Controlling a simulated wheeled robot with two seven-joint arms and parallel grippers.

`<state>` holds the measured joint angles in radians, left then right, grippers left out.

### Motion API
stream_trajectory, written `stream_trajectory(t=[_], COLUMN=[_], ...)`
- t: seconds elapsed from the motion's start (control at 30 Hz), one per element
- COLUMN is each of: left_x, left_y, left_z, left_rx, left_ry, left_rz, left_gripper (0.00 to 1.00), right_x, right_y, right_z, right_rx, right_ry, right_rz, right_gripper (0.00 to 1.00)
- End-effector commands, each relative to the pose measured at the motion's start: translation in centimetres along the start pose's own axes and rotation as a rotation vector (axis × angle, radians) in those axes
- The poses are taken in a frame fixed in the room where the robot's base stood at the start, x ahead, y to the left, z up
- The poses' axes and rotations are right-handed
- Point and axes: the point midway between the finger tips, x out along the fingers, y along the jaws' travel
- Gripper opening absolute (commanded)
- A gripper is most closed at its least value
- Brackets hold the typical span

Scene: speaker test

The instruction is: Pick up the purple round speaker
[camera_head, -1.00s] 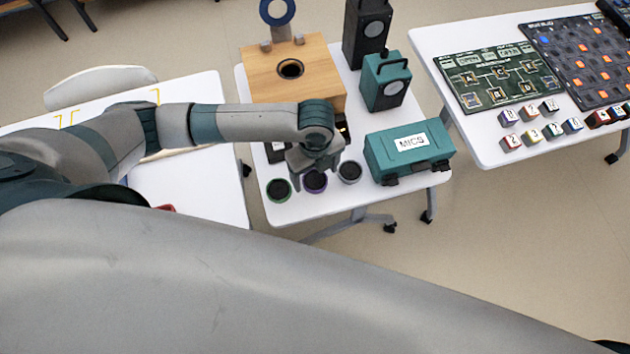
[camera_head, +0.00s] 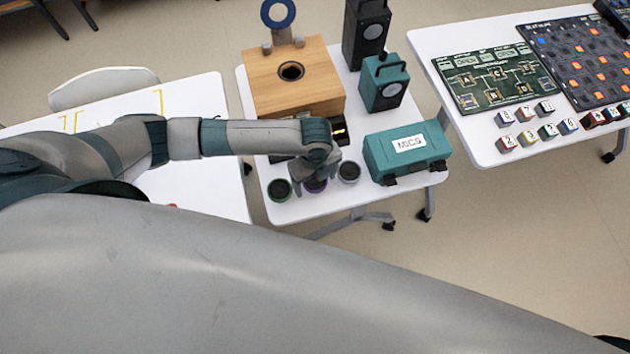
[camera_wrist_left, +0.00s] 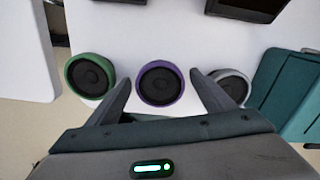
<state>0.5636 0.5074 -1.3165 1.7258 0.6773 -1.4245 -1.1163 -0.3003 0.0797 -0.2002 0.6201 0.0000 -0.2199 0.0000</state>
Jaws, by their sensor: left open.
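The purple round speaker (camera_wrist_left: 160,83) has a purple rim and a dark cone. It sits on the white table between a green-rimmed speaker (camera_wrist_left: 90,75) and a grey-rimmed one (camera_wrist_left: 231,85). In the head view the purple speaker (camera_head: 315,186) is mostly hidden under my left gripper (camera_head: 314,178). In the wrist view my left gripper (camera_wrist_left: 162,90) is open, its two fingers apart on either side of the purple speaker. Nothing is held. I cannot tell whether the fingers touch the speaker. My right gripper is not in view.
A teal MICS case (camera_head: 407,152) stands right of the speakers. A wooden box (camera_head: 292,78) with a round hole, a teal speaker (camera_head: 384,82) and a black speaker (camera_head: 366,35) stand behind. The table's front edge is close to the round speakers.

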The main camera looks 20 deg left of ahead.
Motion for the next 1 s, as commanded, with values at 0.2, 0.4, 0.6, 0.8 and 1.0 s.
stream_trajectory(t=[0.2,0.4,0.6,0.8,1.0], left_x=[0.0,0.0,-0.1,-0.5,-2.1], left_y=[0.0,0.0,-0.1,-0.1,-0.1], left_z=[0.0,0.0,0.0,0.1,0.1], left_rx=[0.0,0.0,0.0,0.0,0.001], left_ry=[0.0,0.0,0.0,0.0,-0.001], left_rz=[0.0,0.0,-0.001,-0.002,-0.003], left_gripper=[0.66,0.21,0.21,0.21,0.21], right_x=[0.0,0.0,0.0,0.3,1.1], right_y=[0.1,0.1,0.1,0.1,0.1], right_z=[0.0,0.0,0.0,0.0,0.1], right_rx=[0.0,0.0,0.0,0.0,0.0], right_ry=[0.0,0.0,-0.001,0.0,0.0], right_rz=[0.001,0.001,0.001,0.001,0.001], right_gripper=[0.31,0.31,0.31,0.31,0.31])
